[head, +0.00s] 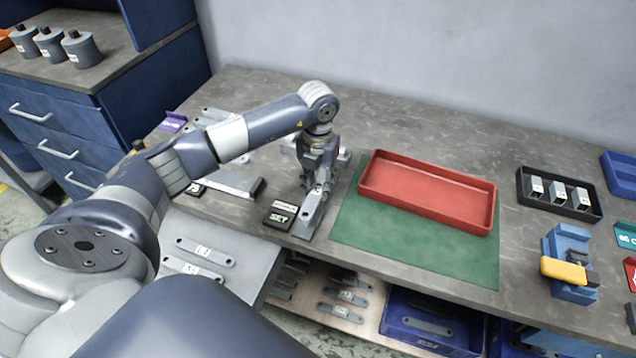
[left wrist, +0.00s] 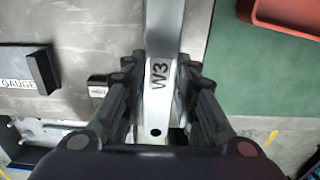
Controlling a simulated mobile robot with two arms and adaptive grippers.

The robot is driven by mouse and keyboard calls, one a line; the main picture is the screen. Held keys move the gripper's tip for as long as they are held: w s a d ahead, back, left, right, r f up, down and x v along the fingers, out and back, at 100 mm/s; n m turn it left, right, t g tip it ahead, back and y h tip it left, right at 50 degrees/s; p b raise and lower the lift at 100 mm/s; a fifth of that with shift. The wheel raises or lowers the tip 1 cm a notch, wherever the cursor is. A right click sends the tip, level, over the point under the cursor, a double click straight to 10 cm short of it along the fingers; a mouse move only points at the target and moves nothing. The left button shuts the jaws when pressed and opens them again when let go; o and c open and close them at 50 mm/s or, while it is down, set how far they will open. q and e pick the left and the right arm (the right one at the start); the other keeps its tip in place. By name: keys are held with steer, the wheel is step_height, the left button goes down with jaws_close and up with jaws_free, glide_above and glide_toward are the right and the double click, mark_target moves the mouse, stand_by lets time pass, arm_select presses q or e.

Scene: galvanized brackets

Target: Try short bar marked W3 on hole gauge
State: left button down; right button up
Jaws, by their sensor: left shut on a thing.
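My left gripper (head: 316,188) is shut on the short grey bar marked W3 (head: 307,218), near the front edge of the bench. In the left wrist view the bar (left wrist: 158,75) runs lengthwise between the fingers (left wrist: 155,105), its W3 mark readable and a dark hole near its close end. A dark block labelled GAUGE (left wrist: 22,72) stands left of the bar in that view, apart from it. My right gripper is not in view.
A red tray (head: 425,212) sits on a green mat (head: 350,237) to the right. A black tray (head: 590,212) holds three marked pieces. Below the front edge are a grey panel with bars (head: 235,262), a shelf of bars and a blue bin (head: 470,338).

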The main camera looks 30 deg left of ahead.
arm_select(q)
steer(key=shift+f+b, duration=1.05)
steer(key=shift+f, duration=0.4)
stand_by(1.0)
stand_by(0.6)
steer(key=c, duration=1.2)
jaws_free()
steer(key=shift+r, duration=0.1)
step_height(320, 180, up, 12)
steer(key=shift+s, duration=0.1)
